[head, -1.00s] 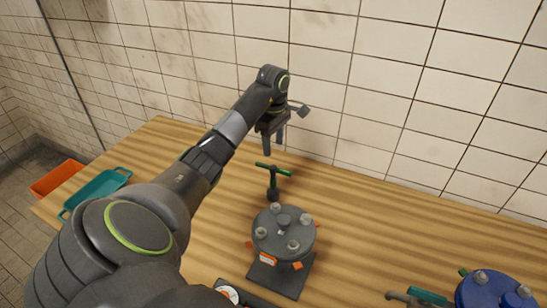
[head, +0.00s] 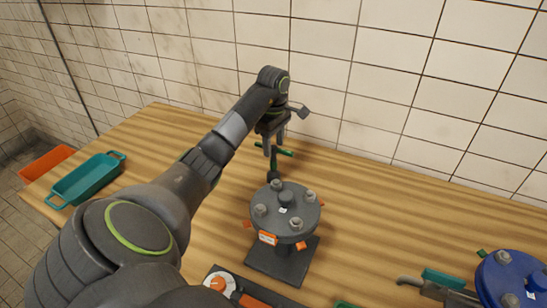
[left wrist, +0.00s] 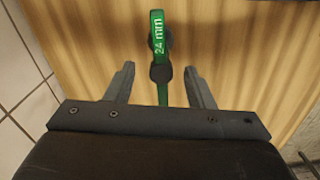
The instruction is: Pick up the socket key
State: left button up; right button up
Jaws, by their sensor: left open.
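The socket key (head: 287,152) stands upright on the wooden bench behind the grey flange, with a green cross handle on a dark shaft. In the left wrist view its green handle (left wrist: 157,30), marked "24 mm", runs up the picture between the finger lines. My left gripper (head: 273,146) is open, pointing down at the handle. In the left wrist view its two fingers (left wrist: 160,70) are on either side of the green bar, with gaps on both sides. In the head view the fingers partly hide the handle's left part. My right gripper is not in view.
The grey bolted flange (head: 285,215) on a dark base stands just in front of the key. A blue flange (head: 513,278) is at right. A teal tray (head: 88,180) and an orange bin (head: 45,165) are at left. The tiled wall (head: 400,80) rises behind. Bench right of the key is clear.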

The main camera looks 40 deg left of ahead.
aim_at(274, 165)
pick_arm(q)
notch_tip(274, 165, down, 4)
jog(key=shift+f+b, duration=0.1)
jog(key=shift+b, duration=1.15)
jog(key=shift+d, duration=0.1)
jog(key=shift+c, duration=0.3)
grip_shut()
